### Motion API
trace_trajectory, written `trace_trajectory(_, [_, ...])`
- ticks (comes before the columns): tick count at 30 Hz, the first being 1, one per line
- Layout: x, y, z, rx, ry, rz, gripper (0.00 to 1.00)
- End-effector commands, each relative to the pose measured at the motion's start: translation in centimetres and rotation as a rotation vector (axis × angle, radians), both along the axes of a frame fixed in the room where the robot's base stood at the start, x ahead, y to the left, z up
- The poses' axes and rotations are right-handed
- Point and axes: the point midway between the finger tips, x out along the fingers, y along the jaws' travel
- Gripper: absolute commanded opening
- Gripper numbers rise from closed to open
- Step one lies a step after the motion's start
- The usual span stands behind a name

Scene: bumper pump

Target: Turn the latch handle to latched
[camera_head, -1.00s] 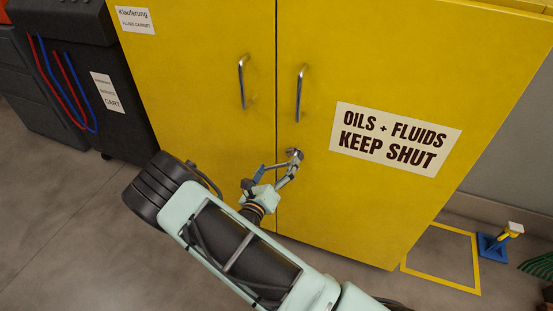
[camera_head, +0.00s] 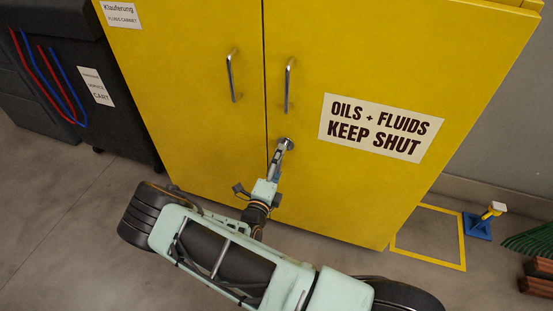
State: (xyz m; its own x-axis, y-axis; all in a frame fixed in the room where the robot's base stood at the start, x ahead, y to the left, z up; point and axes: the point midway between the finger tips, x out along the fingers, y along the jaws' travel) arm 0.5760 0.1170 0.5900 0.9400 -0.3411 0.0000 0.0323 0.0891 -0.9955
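The yellow fluids cabinet (camera_head: 340,205) has two doors, which look closed against each other at the middle seam. The small metal latch (camera_head: 287,144) sits on the right door, below its pull handle and just right of the seam. My gripper (camera_head: 279,158) reaches up to the latch from below, with its fingers at or touching it. The fingers look close together and overlap the latch handle in the view. They hide most of the handle, so its exact angle and any grip on it are unclear.
Two chrome pull handles, left (camera_head: 231,76) and right (camera_head: 288,85), stand out above the latch. A dark service cart (camera_head: 95,60) is at the left. A blue-and-yellow stand (camera_head: 485,220) and a yellow floor outline (camera_head: 428,255) lie right. Bare floor is at lower left.

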Motion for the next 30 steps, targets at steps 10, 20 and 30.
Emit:
trace_trajectory(10, [-0.18, -0.55, -0.01, -0.096, 0.034, -0.001, 0.47])
trace_trajectory(20, [-0.2, -0.65, -0.03, -0.111, 0.039, -0.001, 0.47])
trace_trajectory(30, [-0.2, -0.6, -0.03, -0.108, 0.039, -0.001, 1.0])
